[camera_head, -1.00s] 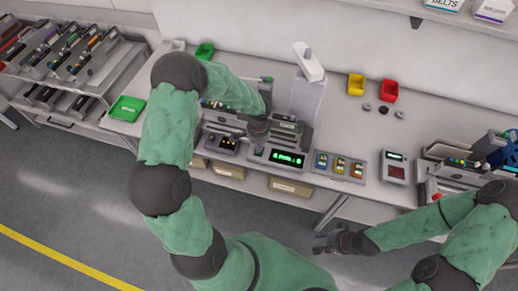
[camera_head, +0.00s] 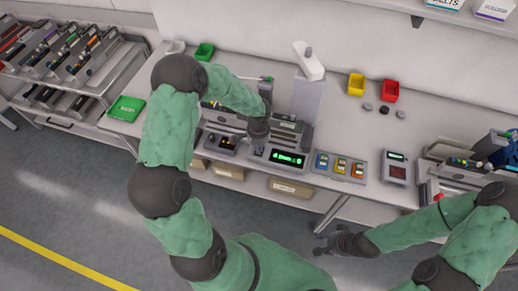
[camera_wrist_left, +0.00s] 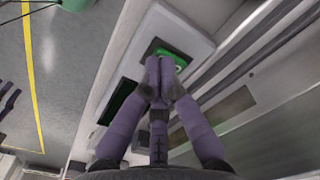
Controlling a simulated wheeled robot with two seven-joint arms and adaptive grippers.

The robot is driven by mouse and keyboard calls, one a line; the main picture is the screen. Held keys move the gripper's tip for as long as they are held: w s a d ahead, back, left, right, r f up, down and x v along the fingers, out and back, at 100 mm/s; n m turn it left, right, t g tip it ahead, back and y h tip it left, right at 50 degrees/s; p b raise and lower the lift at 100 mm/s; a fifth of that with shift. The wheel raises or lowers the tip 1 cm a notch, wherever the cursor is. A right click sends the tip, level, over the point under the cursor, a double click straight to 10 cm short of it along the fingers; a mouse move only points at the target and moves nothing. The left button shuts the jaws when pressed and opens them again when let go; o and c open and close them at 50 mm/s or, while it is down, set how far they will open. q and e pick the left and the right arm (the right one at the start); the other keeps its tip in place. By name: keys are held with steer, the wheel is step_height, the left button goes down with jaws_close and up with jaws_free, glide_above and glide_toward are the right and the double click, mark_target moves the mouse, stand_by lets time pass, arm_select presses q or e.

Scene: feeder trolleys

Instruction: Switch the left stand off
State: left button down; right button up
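The left stand (camera_head: 289,132) is a grey feeder stand on the bench in the middle of the head view. At its front is a grey control box with a lit green display (camera_head: 288,159). A green-lit switch (camera_wrist_left: 181,58) on a pale plate shows in the left wrist view. My left gripper (camera_head: 258,147) points down over the left end of the box. Its fingertips (camera_wrist_left: 166,68) are together at the switch and partly cover it; I cannot tell whether they touch it. My right gripper (camera_head: 323,243) is empty, in front of the bench, with its fingers apart.
Right of the control box are a panel with coloured units (camera_head: 340,166) and a second box with a small display (camera_head: 396,167). A dark panel (camera_head: 222,143) lies to its left. Yellow (camera_head: 356,84) and red (camera_head: 389,91) bins stand behind.

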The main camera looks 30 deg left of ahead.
arm_select(q)
steer(key=shift+r+p, duration=2.4)
steer(key=shift+r, duration=1.1)
steer(key=s+d+f+n+h, duration=0.4)
steer(key=s+d+f+n, duration=0.3)
steer(key=s+d+f, duration=1.1)
step_height(320, 180, down, 8)
steer(key=w+m+b, duration=0.1)
steer(key=b, duration=1.1)
